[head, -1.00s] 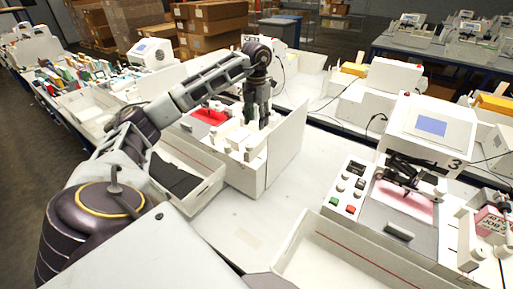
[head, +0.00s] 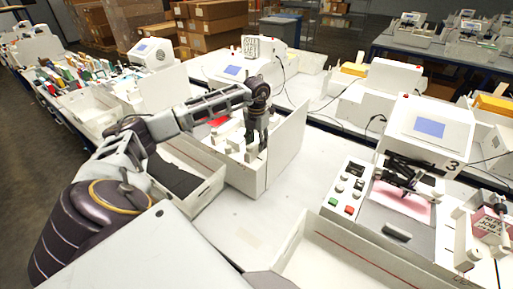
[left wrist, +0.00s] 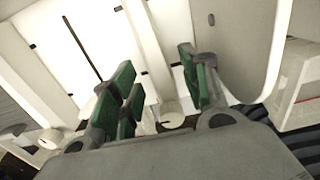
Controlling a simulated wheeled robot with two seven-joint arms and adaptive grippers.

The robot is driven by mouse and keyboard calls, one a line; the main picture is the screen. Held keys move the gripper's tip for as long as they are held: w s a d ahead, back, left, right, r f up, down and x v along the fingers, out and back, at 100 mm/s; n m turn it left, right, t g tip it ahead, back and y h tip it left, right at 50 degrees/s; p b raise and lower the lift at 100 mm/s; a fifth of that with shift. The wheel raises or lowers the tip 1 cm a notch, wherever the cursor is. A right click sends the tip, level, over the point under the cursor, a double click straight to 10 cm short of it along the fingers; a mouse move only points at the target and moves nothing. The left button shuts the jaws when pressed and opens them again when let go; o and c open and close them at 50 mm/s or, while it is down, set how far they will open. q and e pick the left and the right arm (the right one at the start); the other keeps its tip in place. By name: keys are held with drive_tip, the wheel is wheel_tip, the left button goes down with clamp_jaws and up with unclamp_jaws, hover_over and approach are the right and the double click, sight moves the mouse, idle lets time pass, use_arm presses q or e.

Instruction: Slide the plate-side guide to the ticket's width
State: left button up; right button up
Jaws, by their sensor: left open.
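My left gripper (head: 257,146) is open and points down over the right part of the white plotter unit left of centre. Small white upright pieces (head: 237,139) stand just left of its fingers; I cannot tell which one is the plate-side guide. In the left wrist view the green-padded fingers (left wrist: 158,82) are apart, with a round white knob (left wrist: 172,114) showing between and beyond them. A white bar (left wrist: 147,45) runs up from there; whether a finger touches it is unclear. A red patch (head: 218,121), perhaps the ticket, is partly hidden behind my arm. My right gripper is not seen.
A tall white side panel (head: 286,148) stands close to the right of my left gripper. A white tray with dark sheets (head: 181,176) sits in front. Plotter 3 (head: 431,130) with its button panel is at the right. Clear tabletop (head: 245,215) lies between.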

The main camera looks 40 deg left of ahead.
sight(256, 144)
use_arm(q)
drive_tip(key=shift+f, duration=1.75)
clamp_jaws()
